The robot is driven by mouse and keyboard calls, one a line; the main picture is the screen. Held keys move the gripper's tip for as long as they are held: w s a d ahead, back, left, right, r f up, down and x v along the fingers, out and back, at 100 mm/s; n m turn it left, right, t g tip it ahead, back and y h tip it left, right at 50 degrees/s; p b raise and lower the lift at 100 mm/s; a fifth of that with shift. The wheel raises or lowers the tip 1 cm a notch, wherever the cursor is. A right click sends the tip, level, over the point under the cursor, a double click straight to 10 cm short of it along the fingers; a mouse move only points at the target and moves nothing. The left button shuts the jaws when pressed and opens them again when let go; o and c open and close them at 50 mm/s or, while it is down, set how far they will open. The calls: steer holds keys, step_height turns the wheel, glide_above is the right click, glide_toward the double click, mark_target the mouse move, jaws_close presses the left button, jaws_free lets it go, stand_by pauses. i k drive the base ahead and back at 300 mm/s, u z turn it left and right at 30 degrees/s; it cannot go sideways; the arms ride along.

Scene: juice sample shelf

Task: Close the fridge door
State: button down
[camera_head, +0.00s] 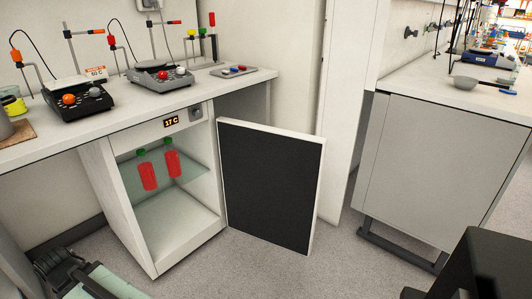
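The fridge (132,212) stands under the left counter, a white cabinet with its front uncovered. Its door (270,188) is wide open, swung out to the right of the cabinet. The door's left edge is at the cabinet's right side, and its white free edge (317,195) is at the right. The door's dark panel faces me. Two red bottles with green caps, the left one (148,176) and the right one (172,163), stand on the glass shelf (190,177) inside.
Grey floor (300,278) is clear in front of the fridge and door. A grey cabinet (430,160) with a worktop stands at the right. A dark mechanism (70,272) is at the bottom left and a black block (485,265) at the bottom right.

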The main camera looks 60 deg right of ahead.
mark_target(272, 177)
steer(key=u, duration=0.55)
steer(key=k, duration=2.4)
steer(key=z, duration=0.95)
steer(key=i, duration=1)
